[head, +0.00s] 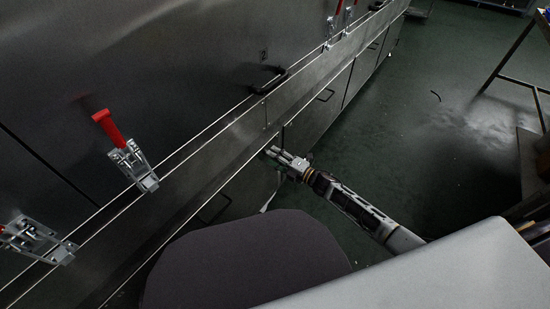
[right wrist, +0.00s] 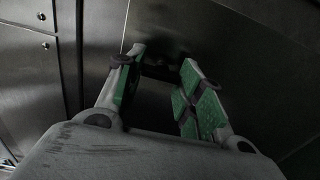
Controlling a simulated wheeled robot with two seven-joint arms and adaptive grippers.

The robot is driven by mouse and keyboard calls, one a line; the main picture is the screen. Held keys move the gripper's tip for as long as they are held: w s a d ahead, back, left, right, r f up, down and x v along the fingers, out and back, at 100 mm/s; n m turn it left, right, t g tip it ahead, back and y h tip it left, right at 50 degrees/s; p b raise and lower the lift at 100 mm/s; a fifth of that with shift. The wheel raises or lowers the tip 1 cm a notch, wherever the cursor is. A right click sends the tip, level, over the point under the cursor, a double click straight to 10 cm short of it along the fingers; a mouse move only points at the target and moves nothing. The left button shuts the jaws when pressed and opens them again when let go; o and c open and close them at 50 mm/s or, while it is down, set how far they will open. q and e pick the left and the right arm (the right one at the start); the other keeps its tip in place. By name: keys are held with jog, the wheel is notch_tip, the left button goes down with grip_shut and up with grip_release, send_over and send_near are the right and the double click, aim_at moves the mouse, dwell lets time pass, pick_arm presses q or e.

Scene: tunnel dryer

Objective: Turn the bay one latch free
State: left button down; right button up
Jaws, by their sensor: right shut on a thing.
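Red-handled toggle latches are on the steel wall in the head view. One latch (head: 130,160) has its red handle up, another (head: 35,240) is at the lower left edge, and more (head: 340,22) show at the far top. I cannot tell which latch is bay one's. My right gripper (head: 280,154) is low beside the lower steel panels, apart from these latches. In the right wrist view its green-padded fingers (right wrist: 163,64) are around a dark, handle-like piece (right wrist: 157,70) on the steel panel, partly hidden and dim. My left gripper is not in view.
A black handle (head: 269,81) is on the upper door beside a "2" mark. Lower panels carry dark handles (head: 325,95). A dark rounded surface (head: 245,260) and a pale slab fill the bottom foreground. A metal-legged table stands at right. Green floor (head: 425,120) is open between.

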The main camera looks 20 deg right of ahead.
jog(key=shift+f, duration=0.1)
jog(key=o, duration=1)
jog(key=shift+v, duration=6.05)
